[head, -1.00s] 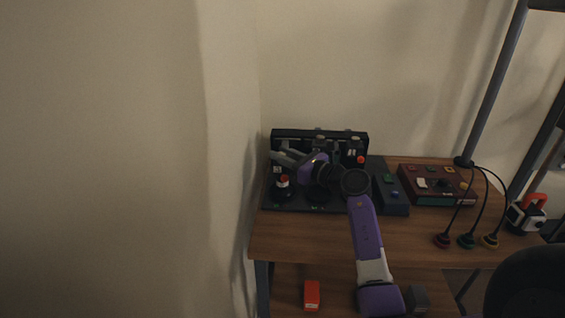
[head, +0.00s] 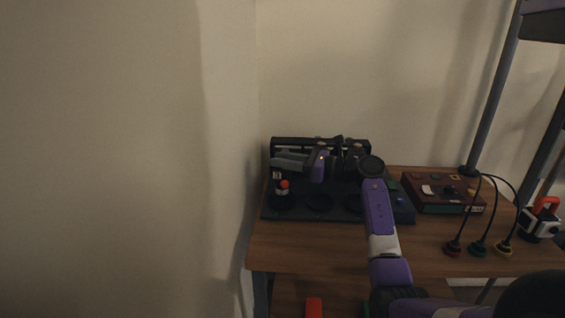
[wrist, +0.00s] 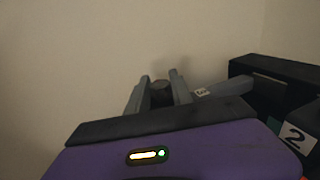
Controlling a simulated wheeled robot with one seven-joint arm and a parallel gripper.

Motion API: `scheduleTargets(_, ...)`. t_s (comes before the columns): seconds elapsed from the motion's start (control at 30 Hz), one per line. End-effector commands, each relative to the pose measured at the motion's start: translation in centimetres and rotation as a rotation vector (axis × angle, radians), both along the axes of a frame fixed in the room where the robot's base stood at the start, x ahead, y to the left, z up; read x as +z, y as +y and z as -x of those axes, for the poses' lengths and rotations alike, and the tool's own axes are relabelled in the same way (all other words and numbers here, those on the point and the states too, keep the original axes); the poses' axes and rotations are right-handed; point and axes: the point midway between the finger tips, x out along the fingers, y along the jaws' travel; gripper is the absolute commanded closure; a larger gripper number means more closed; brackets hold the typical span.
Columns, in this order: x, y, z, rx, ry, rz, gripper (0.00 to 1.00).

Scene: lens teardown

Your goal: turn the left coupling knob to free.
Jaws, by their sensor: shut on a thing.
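My gripper (head: 279,161) reaches leftward across the upper left of the black rig (head: 340,212) on the table. In the wrist view its two grey fingers (wrist: 160,88) are closed on a dark round knob, the left coupling knob (wrist: 160,96), which shows between them. In the head view the knob is hidden by the fingers and the arm. A knob pointer or marks for free cannot be made out. A grey bar with a small white label (wrist: 202,92) lies right of the fingers in the wrist view.
A red-capped part (head: 284,185) stands on the rig below my gripper. A white "2" label (wrist: 297,138) is on the rig's dark housing. A dark red box (head: 440,205) and hanging cables with coloured ends (head: 478,249) are to the right. The table front (head: 310,245) is clear.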

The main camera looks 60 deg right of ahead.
Motion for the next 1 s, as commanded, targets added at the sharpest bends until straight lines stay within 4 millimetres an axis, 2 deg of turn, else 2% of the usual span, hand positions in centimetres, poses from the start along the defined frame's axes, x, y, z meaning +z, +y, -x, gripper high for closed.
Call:
scheduleTargets(0.17, -0.1, 0.0, 0.0, 0.000, 0.002, -0.002, 1.00)
scheduleTargets(0.2, -0.1, 0.0, 0.0, 0.000, 0.002, -0.002, 0.65)
scheduleTargets(0.27, -0.1, 0.0, 0.0, 0.000, 0.002, -0.002, 0.54)
scheduleTargets(0.3, -0.1, 0.0, 0.0, 0.000, 0.001, -0.002, 0.51)
scheduleTargets(0.67, -0.1, -0.1, 0.4, -0.002, 0.000, -0.001, 0.51)
scheduleTargets(1.0, -0.1, -0.9, 5.5, -0.005, 0.001, -0.001, 0.51)
